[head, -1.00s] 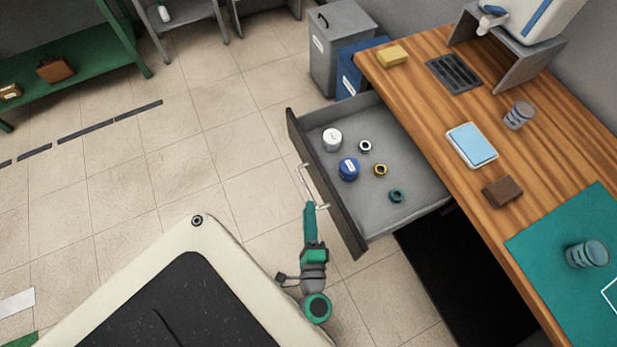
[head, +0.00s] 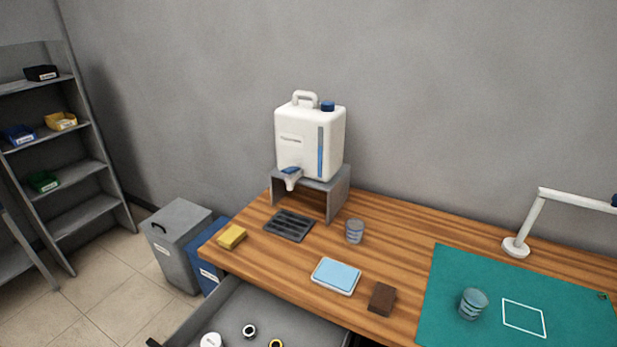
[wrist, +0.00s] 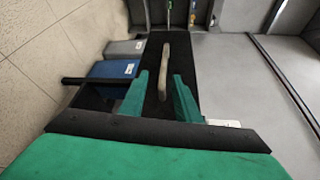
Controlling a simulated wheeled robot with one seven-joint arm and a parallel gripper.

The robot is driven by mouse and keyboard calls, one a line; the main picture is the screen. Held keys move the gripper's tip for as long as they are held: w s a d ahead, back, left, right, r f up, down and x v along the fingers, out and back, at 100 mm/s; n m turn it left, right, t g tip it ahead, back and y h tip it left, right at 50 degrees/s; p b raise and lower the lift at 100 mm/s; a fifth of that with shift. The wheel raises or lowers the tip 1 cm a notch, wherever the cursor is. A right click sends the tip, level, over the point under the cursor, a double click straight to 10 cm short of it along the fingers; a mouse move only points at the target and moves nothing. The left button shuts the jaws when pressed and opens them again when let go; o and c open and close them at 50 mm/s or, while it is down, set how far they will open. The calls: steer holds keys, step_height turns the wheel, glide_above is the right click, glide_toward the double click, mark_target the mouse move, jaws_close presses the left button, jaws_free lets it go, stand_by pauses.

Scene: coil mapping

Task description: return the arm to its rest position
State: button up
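My gripper (wrist: 161,75) shows in the wrist view, with its two green fingers spread apart. The pale handle (wrist: 163,62) of the drawer lies in the gap between them, with space visible on both sides, so the gripper is open and holds nothing. The drawer's dark front (wrist: 185,55) is just beyond the fingers. In the head view the drawer (head: 290,312) is pulled open at the bottom edge. My arm and gripper are out of the head view.
The wooden bench (head: 390,240) bears a white canister (head: 308,143) on a grey stand, a black tray (head: 289,225), a yellow sponge (head: 232,236), a cup (head: 355,231) and a green mat (head: 450,275). Grey (head: 178,240) and blue (head: 207,268) bins stand left of the bench.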

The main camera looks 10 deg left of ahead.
steer(key=s+d+f+n+h, duration=0.1)
steer(key=s+d+n+h, duration=0.1)
steer(key=d+h, duration=0.3)
steer(key=s+d+f+n+h, duration=0.1)
steer(key=s+d+f+h, duration=0.2)
steer(key=d, duration=0.5)
steer(key=s+d+r+n+t+h, duration=0.1)
steer(key=d+r+n+t+h, duration=0.1)
steer(key=r, duration=0.6)
steer(key=s+d+r+n+t+h, duration=0.1)
steer(key=d+r+n, duration=0.3)
steer(key=r, duration=0.4)
steer(key=shift+n+t+h, duration=0.5)
steer(key=shift+n+h, duration=0.1)
steer(key=shift+n, duration=0.1)
